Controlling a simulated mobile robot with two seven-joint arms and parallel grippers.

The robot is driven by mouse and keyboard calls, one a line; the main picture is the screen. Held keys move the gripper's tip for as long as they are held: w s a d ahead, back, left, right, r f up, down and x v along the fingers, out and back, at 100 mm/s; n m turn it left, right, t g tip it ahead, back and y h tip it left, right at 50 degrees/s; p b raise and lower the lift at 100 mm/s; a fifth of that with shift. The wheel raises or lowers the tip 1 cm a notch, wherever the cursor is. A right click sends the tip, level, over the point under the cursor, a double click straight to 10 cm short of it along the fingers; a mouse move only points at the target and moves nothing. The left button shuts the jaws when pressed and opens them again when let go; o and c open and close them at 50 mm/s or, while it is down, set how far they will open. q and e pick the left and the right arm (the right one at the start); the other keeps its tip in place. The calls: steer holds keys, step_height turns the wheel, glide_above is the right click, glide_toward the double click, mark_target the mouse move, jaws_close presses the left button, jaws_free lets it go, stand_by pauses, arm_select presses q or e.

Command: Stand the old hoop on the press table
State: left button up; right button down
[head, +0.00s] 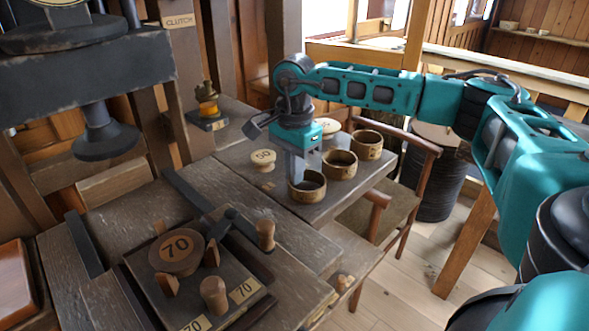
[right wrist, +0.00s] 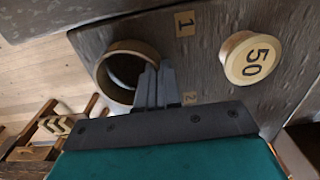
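Three wooden hoops stand in a row on the dark side table (head: 350,190): a near one (head: 307,194), a middle one (head: 339,172) and a far one (head: 367,152). I cannot tell which is the old one. My right gripper (head: 297,180) points down at the near hoop. In the right wrist view, its fingers (right wrist: 157,80) are close together at the wall of that hoop (right wrist: 101,76), seemingly with the wall between them. The press (head: 107,140) is at the left, its round plate above a wooden surface (head: 130,200). My left gripper is not in view.
A spool marked 50 (head: 263,157) sits left of the hoops and shows in the right wrist view (right wrist: 250,59). Another pale spool (head: 326,126) stands behind. A chair (head: 400,205) stands right.

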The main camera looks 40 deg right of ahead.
steer(key=c, duration=1.8)
jaws_free()
steer(key=shift+f, duration=0.2)
steer(key=o, duration=0.5)
steer(key=shift+r, duration=0.15)
step_height(320, 180, up, 12)
steer(key=shift+r+p, duration=0.1)
steer(key=shift+p, duration=0.3)
